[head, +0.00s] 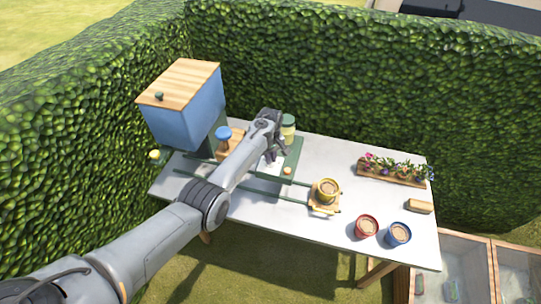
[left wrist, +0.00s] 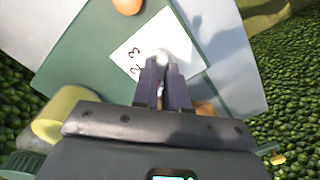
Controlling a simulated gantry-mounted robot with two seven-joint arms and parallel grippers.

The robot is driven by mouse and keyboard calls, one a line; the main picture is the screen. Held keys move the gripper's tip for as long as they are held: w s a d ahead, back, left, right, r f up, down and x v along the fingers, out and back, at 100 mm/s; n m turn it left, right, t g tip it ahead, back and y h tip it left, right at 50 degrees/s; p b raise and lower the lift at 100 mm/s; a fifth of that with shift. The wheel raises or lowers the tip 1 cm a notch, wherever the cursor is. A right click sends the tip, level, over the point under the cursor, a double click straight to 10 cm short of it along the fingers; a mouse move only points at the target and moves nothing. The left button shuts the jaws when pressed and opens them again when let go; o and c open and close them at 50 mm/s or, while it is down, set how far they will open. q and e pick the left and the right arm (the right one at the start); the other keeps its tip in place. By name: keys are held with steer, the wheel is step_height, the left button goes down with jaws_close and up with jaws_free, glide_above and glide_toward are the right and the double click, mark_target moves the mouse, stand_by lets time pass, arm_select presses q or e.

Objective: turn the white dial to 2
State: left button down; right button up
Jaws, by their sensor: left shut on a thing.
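My left gripper (head: 276,152) reaches over the green panel on the table. In the left wrist view my left gripper (left wrist: 163,68) has its dark fingers close together on the white dial (left wrist: 161,54). The dial is mostly hidden by the fingers, and its pointing direction cannot be told. It sits on a white card (left wrist: 148,33) on the green panel (left wrist: 85,55). The digits 2 and 3 show on the card, left of the fingers; other marks are hidden. In the head view the arm covers the dial. My right gripper is not in view.
An orange knob (left wrist: 127,5) is on the panel near the card. A green-lidded jar (head: 288,128) stands close behind the gripper. A blue hopper (head: 188,118) is at left. A yellow pot (head: 327,190), red pot (head: 366,226) and blue pot (head: 398,235) stand at right.

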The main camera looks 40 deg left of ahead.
arm_select(q)
steer(key=m, duration=0.2)
steer(key=shift+r+m+p, duration=0.1)
steer(key=shift+m+p, duration=0.3)
steer(key=m, duration=0.2)
steer(key=shift+m+p, duration=0.3)
steer(key=shift+m, duration=0.1)
steer(key=m, duration=0.4)
steer(key=shift+m, duration=1.2)
steer(key=c, duration=1.2)
jaws_free()
steer(key=shift+o, duration=0.2)
